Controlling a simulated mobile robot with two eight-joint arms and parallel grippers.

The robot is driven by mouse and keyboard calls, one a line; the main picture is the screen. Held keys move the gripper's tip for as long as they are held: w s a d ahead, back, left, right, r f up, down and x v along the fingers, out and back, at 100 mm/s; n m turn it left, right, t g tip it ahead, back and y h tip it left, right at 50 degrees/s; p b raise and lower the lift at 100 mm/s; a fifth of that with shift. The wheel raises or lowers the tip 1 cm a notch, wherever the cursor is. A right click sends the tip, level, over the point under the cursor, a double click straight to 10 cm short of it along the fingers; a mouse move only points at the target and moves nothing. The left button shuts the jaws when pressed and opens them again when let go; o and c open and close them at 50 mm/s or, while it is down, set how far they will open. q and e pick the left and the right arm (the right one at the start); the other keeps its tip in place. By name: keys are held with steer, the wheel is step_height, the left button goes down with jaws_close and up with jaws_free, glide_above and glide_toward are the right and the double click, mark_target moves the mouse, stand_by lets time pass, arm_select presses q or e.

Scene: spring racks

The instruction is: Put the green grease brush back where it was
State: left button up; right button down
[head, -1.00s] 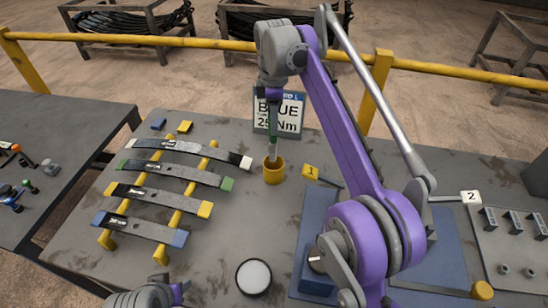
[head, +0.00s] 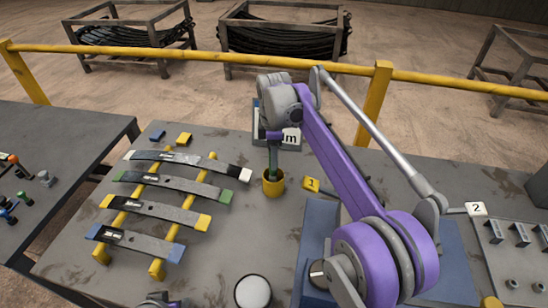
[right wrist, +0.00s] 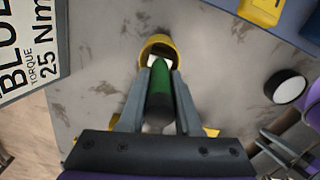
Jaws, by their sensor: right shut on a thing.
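The green grease brush (right wrist: 160,95) is held between the two fingers of my right gripper (right wrist: 160,85). In the head view the right gripper (head: 274,145) is above the yellow cup (head: 273,187), with the green handle (head: 273,165) pointing down. The brush's lower end is at or inside the cup's mouth. The right wrist view shows a pale end inside the rim of the cup (right wrist: 159,43). I cannot tell whether it touches the bottom. Only a bit of my left arm shows at the bottom edge of the head view; its fingers are not seen.
Several leaf springs with coloured ends lie on a yellow rack (head: 163,235) left of the cup. A sign (head: 290,138) stands behind the gripper. A yellow marker 1 (head: 312,184) is right of the cup. A round white-topped tin (head: 253,291) stands in front.

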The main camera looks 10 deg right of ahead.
arm_select(q)
steer(key=shift+f, duration=0.1)
arm_select(e)
steer(key=c, duration=1.1)
jaws_free()
steer(key=shift+f, duration=0.2)
steer(key=o, duration=0.5)
steer(key=shift+r, duration=0.1)
arm_select(q)
steer(key=r+p, duration=0.2)
steer(key=r, duration=0.1)
steer(key=shift+w, duration=0.4)
arm_select(e)
step_height(320, 180, up, 12)
steer(key=shift+r, duration=0.15)
